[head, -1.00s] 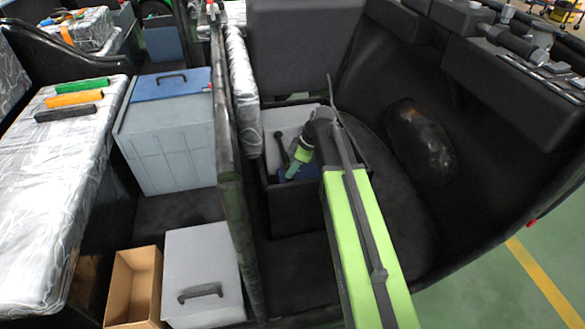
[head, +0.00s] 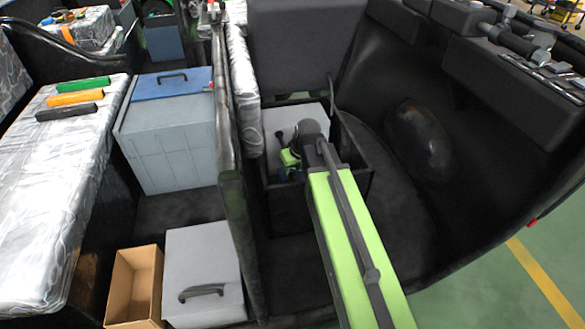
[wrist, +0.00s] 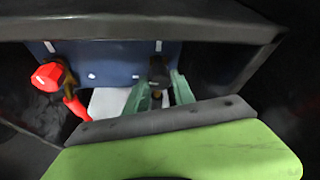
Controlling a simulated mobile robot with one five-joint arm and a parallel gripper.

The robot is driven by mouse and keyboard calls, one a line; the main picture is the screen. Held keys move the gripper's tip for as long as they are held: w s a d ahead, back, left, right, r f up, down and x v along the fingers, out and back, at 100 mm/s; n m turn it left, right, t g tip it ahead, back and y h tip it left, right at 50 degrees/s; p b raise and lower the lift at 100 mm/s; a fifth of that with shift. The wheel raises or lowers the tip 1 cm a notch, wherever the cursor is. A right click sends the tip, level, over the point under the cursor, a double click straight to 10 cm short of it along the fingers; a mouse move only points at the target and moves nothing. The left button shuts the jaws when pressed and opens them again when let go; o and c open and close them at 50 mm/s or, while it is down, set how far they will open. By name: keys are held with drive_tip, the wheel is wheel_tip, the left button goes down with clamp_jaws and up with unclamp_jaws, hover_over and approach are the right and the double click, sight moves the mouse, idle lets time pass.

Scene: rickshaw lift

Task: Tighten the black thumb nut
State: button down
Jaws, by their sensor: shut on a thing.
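The black thumb nut (wrist: 158,70) shows in the wrist view at the front of a blue panel (wrist: 110,64), right of centre. My gripper (wrist: 160,82) has its two green fingers on either side of the nut and is shut on it. Just below the nut is a small brass-coloured piece between the fingers. In the head view my arm reaches into a dark open box, and its own links hide the nut and fingertips.
A red knob (wrist: 47,76) with a red piece below it is left of my fingers. The dark box's rim (wrist: 150,32) crosses above the blue panel. In the head view, a grey case with a blue lid (head: 172,84) stands left, beyond a dark partition (head: 232,220).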

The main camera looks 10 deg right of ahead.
drive_tip(key=m+h, duration=0.2)
drive_tip(key=m, duration=0.3)
drive_tip(key=shift+a+m, duration=0.1)
drive_tip(key=shift+m, duration=0.2)
drive_tip(key=shift+m+g+h, duration=0.4)
drive_tip(key=shift+m+h, duration=0.4)
drive_tip(key=shift+m, duration=1.3)
drive_tip(key=c, duration=1.3)
unclamp_jaws()
drive_tip(key=shift+a, duration=0.1)
drive_tip(key=shift+c, duration=0.2)
